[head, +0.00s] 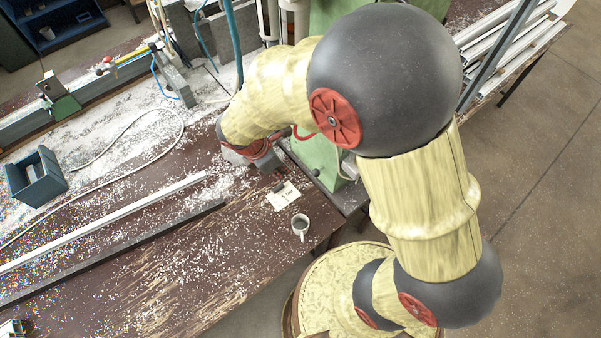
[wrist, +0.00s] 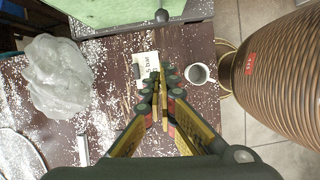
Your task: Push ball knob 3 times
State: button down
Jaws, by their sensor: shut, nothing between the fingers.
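A dark ball knob (wrist: 161,15) shows at the top of the wrist view, at the edge of the green machine (wrist: 115,10). In the head view a small dark knob (head: 316,172) sits low on the green column, to the right of my gripper (head: 264,160). In the wrist view my gripper (wrist: 160,85) is shut and empty. Its fingertips point up the picture towards the knob, with a visible gap between them. The arm hides part of the green machine in the head view.
A white mug (head: 300,225) and a white card (head: 283,196) lie close to my gripper on the bench. A crumpled clear bag (wrist: 57,77) is left of my fingers. A blue bin (head: 36,178) and long metal profiles (head: 110,220) lie farther left.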

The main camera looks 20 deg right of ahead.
aim_at(318, 171)
jog(key=w+d+f, duration=0.1)
jog(key=d+f, duration=0.6)
jog(key=f, duration=0.2)
jog(key=shift+w+f+b, duration=0.2)
jog(key=shift+f+b, duration=0.2)
jog(key=shift+d, duration=0.1)
